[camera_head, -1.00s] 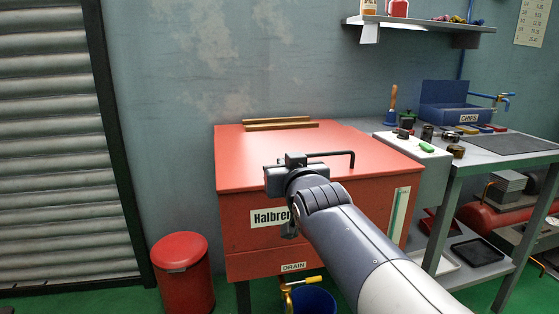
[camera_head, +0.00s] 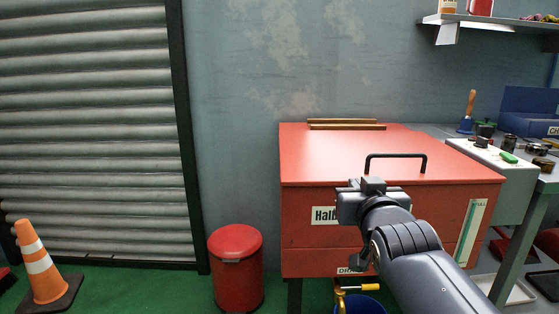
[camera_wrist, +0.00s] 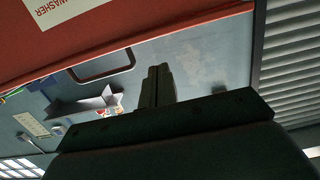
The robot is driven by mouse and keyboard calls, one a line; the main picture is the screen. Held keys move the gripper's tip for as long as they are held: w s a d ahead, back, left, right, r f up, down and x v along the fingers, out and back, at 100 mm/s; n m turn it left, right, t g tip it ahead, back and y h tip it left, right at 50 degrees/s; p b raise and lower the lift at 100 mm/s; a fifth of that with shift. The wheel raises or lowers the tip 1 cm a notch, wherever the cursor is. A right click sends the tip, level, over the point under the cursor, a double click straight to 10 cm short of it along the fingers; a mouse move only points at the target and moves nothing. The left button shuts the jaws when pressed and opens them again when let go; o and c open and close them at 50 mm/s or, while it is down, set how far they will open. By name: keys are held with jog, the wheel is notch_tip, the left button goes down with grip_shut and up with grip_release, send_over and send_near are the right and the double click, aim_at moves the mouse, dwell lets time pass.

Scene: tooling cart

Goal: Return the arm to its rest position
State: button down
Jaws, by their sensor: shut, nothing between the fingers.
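My arm reaches in from the lower right of the head view, bent at the wrist. My gripper (camera_wrist: 157,86) shows in the wrist view with its two dark fingers together and nothing between them. In the head view the wrist end stands in front of the red washer cabinet (camera_head: 330,160), covering part of its "Halb..." label. The fingertips are hard to make out in the head view. The black lid handle (camera_head: 395,157) is just behind and above the wrist; it also shows in the wrist view (camera_wrist: 103,68).
A red bin (camera_head: 236,272) stands left of the washer. A traffic cone (camera_head: 38,262) is at the far left before the roller shutter (camera_head: 90,120). A blue bucket (camera_head: 358,305) sits below the drain tap. A bench with several small items is on the right.

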jog(key=w+r, duration=0.1)
jog(key=w, duration=0.6)
jog(key=shift+r+p, duration=0.4)
jog(key=shift+w+r, duration=0.1)
